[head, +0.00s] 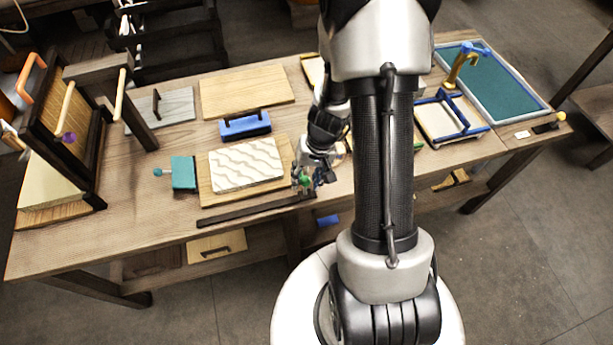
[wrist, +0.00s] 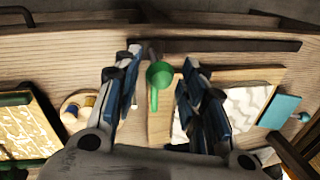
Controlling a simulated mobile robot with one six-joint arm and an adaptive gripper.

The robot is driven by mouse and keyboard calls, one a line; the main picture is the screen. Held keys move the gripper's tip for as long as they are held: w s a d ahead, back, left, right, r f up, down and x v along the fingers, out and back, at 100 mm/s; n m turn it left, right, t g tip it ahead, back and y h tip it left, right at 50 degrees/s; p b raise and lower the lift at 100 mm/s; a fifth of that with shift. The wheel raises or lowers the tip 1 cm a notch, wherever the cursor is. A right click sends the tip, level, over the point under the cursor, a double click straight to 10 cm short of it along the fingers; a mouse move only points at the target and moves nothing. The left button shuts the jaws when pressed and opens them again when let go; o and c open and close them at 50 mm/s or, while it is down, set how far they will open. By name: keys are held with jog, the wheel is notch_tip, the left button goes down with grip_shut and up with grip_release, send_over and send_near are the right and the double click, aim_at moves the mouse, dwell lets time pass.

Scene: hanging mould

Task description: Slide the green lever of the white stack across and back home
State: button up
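The white wavy-patterned stack (head: 246,165) lies on a wooden board at the front of the bench; part of it shows behind my right finger in the wrist view (wrist: 245,103). The green lever (wrist: 159,76), with a round knob and a thin stem, is at the board's end by my gripper; a bit of its green shows in the head view (head: 305,181). My gripper (wrist: 158,88) is open, with one finger on each side of the green knob and a visible gap on both sides. In the head view my gripper (head: 314,177) partly hides the lever.
A dark rail (head: 256,209) runs along the bench's front edge. A teal block (head: 184,173) with a small knob stands left of the stack, and a blue handled block (head: 245,126) behind it. A dark upright frame (head: 92,140) stands at the far left.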

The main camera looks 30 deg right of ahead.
grip_shut()
dwell(0.5)
jog(key=w+a+p, duration=0.2)
jog(key=w+a, duration=0.2)
jog(key=a, duration=0.9)
jog(key=w+a+p, duration=0.2)
jog(key=w+a, duration=0.1)
jog(key=a, duration=1.1)
jog(key=shift+w, duration=0.4)
jog(key=shift+a, duration=0.1)
jog(key=shift+o, duration=1.4)
grip_release()
jog(key=shift+a, duration=0.15)
notch_tip(320, 180, up, 12)
jog(key=s+d, duration=0.1)
jog(key=d, duration=0.1)
